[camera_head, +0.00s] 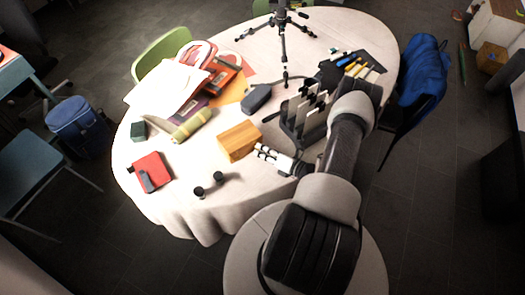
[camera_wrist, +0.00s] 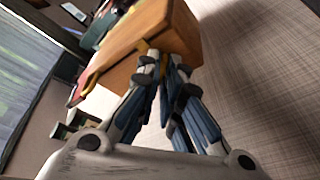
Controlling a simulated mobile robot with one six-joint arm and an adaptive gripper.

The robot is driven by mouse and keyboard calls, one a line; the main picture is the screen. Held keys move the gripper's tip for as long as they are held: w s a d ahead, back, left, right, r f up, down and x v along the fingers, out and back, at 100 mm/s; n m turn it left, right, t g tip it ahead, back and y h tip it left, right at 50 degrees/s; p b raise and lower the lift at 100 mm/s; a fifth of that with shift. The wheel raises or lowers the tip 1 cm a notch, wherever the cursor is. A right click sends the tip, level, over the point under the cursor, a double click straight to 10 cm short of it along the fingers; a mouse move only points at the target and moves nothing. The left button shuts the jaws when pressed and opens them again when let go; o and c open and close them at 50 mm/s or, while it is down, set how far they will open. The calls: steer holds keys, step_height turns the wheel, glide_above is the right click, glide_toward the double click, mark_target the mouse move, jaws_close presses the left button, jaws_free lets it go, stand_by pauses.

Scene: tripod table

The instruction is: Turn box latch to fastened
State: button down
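The wooden box (camera_head: 239,141) stands on the round table, left of my gripper. In the wrist view the box (camera_wrist: 150,28) is close ahead, at the top middle. A small yellow, brass-like latch (camera_wrist: 143,47) shows on its near side, right at the fingertips. The fingertips partly cover the latch, so its exact angle is hard to read. My gripper (camera_head: 260,150) reaches to the box's right side. In the wrist view my gripper (camera_wrist: 163,64) has its fingertips close together, with nothing clearly between them. I cannot tell whether a tip touches the latch.
A red box (camera_head: 151,170) and dark dumbbell-like object (camera_head: 208,186) lie near the table's front left. A dark rack (camera_head: 303,116) stands to the right, close to my arm. The white tablecloth (camera_head: 192,160) is bare left of the box.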

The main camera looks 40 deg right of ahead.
steer(key=shift+r, duration=0.1)
stand_by(0.5)
steer(key=n+p, duration=0.1)
steer(key=n+g+h+p, duration=0.1)
steer(key=n, duration=0.1)
steer(key=shift+a+r+h, duration=0.15)
steer(key=shift+a+h, duration=0.05)
steer(key=shift+h, duration=0.1)
steer(key=n+h, duration=0.1)
steer(key=n, duration=0.1)
steer(key=n+h+p, duration=0.1)
steer(key=n, duration=0.1)
steer(key=shift+a+g+h, duration=0.15)
steer(key=shift+g+h, duration=0.15)
steer(key=shift+g, duration=0.1)
stand_by(0.3)
steer(key=c, duration=2)
jaws_free()
steer(key=shift+c, duration=0.2)
